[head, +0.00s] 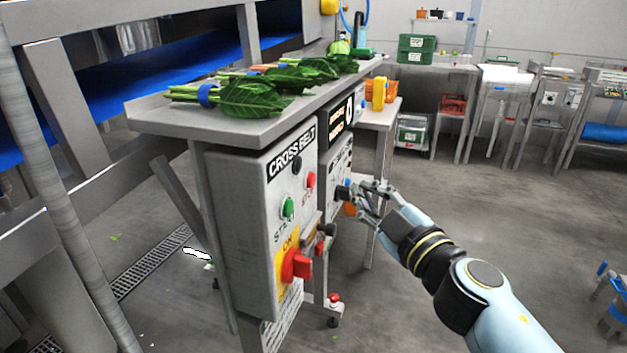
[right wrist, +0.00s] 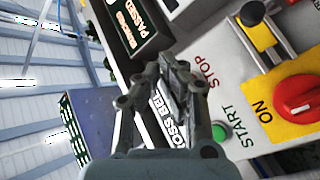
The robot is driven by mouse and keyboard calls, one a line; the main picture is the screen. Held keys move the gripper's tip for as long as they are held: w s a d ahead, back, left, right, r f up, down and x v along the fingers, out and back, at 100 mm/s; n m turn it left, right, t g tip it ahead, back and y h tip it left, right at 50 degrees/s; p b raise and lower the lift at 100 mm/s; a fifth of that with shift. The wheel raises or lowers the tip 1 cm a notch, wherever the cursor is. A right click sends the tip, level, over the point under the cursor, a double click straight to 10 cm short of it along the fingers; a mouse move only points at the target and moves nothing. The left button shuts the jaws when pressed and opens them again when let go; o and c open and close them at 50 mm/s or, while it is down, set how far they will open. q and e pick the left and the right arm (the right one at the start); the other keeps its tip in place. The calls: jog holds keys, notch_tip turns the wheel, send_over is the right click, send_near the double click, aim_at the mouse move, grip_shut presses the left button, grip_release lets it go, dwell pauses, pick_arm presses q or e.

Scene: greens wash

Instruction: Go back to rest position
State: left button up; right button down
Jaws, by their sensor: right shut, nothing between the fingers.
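My right gripper (head: 365,193) is shut and empty in the head view. It is in front of the cross belt control box (head: 247,215), at the box's right side. In the right wrist view the gripper (right wrist: 185,85) is shut, with the panel behind it. The panel carries a green start button (head: 288,208), a red stop button (head: 311,180) and a red rotary switch (head: 297,265) on a yellow plate. The red switch also shows in the right wrist view (right wrist: 298,95). I cannot tell whether the fingertips touch anything. My left gripper is not in view.
A steel shelf (head: 160,118) above the box holds bunches of leafy greens (head: 255,95) with blue bands. A blue conveyor belt (head: 170,62) runs behind at left. Green crates (head: 417,45) and steel tables stand at the back. The floor (head: 450,215) on the right is largely clear.

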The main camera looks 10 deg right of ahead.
jog(key=s+d+f+m+g+h, duration=0.1)
jog(key=s+d+f+m+g, duration=0.15)
jog(key=s+f, duration=0.6)
jog(key=s+d+f+m+g+h, duration=0.1)
jog(key=s+d+f+m+g, duration=0.15)
jog(key=f, duration=1.15)
jog(key=s+d+f+m+g+h, duration=0.1)
jog(key=s+f+m+g, duration=0.15)
jog(key=s+f, duration=0.7)
jog(key=s+d+f+m+g, duration=0.1)
jog(key=s+f+g, duration=0.2)
jog(key=s+f, duration=0.3)
jog(key=s+d+f+m+g, duration=0.1)
jog(key=s+f+g, duration=0.3)
jog(key=s, duration=1.1)
jog(key=s+d+f+m+g+h, duration=0.1)
jog(key=s+d+f+m+g, duration=0.1)
jog(key=s+f, duration=0.7)
jog(key=shift+s+g, duration=0.65)
jog(key=c, duration=2)
grip_release()
jog(key=shift+d+f, duration=0.1)
